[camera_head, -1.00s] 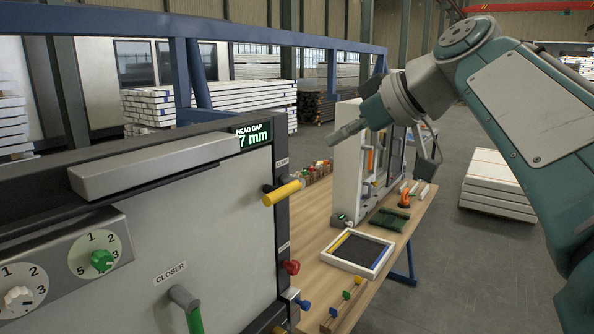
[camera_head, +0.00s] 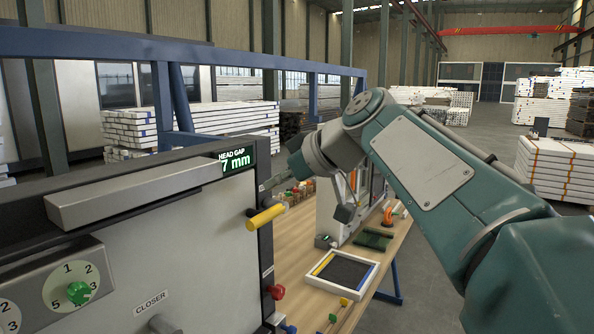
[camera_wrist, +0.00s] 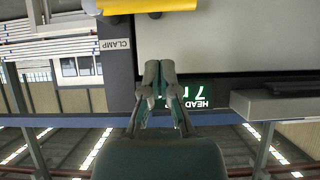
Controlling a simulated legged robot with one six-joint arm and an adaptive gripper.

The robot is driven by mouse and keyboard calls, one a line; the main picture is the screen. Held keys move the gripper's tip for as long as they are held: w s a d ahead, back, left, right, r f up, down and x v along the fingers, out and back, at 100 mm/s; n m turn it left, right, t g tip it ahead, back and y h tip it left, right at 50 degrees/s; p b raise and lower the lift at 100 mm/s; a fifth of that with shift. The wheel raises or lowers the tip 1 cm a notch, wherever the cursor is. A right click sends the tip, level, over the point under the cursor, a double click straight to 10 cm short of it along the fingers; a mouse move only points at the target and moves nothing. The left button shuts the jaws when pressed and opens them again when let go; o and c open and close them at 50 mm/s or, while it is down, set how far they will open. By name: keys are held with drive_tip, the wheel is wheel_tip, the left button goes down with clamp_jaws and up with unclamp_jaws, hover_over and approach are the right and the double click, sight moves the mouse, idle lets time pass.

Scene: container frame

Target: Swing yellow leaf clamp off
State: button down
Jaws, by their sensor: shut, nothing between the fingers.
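The yellow leaf clamp handle (camera_head: 265,217) sticks out near the right edge of the grey machine panel in the head view. It points up and to the right there. In the wrist view, which is upside down, the yellow handle (camera_wrist: 148,6) crosses the top edge and is partly cut off, near the CLAMP label (camera_wrist: 115,44). My gripper (camera_wrist: 160,70) is shut and empty, in front of the panel edge and apart from the handle. In the head view my wrist is up and right of the handle, and the fingers are hard to make out.
The HEAD GAP display (camera_head: 236,160) reads 7 mm. A long grey bar (camera_head: 135,190) juts from the panel top. Below the clamp is a red knob (camera_head: 276,292). A wooden table (camera_head: 290,262) with a framed tray (camera_head: 342,273) stands to the right. A blue beam (camera_head: 110,47) runs behind.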

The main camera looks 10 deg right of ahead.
sight(255, 212)
drive_tip(key=f, duration=0.2)
drive_tip(key=a+f, duration=0.1)
drive_tip(key=shift+w+a+f, duration=0.1)
drive_tip(key=shift+w+f, duration=0.2)
drive_tip(key=shift+w, duration=0.1)
drive_tip(key=shift+f, duration=0.4)
